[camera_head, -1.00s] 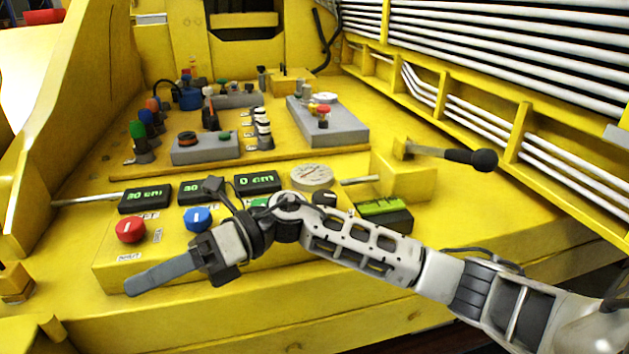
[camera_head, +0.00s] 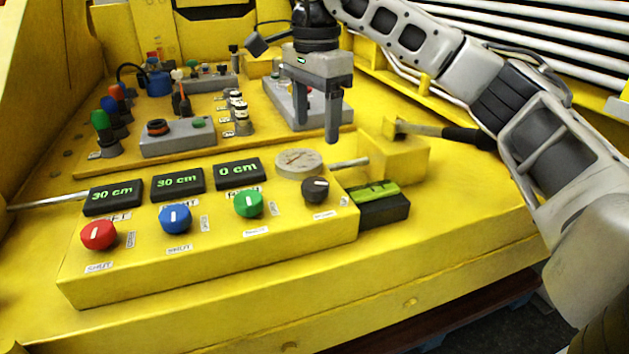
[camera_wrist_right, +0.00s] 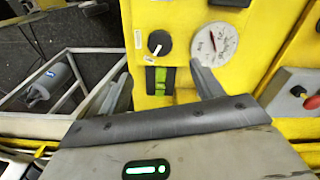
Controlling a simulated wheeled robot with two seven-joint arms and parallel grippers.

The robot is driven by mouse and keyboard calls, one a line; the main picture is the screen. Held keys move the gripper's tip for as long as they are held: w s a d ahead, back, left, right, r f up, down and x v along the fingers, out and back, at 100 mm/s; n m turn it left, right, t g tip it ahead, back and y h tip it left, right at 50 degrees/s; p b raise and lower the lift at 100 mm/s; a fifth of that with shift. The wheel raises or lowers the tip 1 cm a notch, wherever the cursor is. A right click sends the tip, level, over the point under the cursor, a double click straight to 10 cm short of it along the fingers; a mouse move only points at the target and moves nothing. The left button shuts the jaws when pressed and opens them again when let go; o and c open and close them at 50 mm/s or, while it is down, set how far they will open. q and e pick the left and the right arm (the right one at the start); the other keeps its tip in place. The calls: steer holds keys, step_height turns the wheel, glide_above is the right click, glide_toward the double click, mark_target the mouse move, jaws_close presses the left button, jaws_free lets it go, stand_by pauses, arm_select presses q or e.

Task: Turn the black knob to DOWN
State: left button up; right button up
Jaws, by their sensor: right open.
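The black knob (camera_head: 316,189) sits at the right end of the yellow control box, below the round dial gauge (camera_head: 299,163). My left gripper is not in view.
Red (camera_head: 98,235), blue (camera_head: 175,218) and green (camera_head: 249,204) knobs line the same box, with displays behind them. A lever with a black handle (camera_head: 470,137) stands further right.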

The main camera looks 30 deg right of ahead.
mark_target(315, 183)
step_height(315, 183, down, 11)
steer(key=shift+f+b, duration=0.2)
steer(key=shift+b, duration=0.5)
steer(key=c, duration=1)
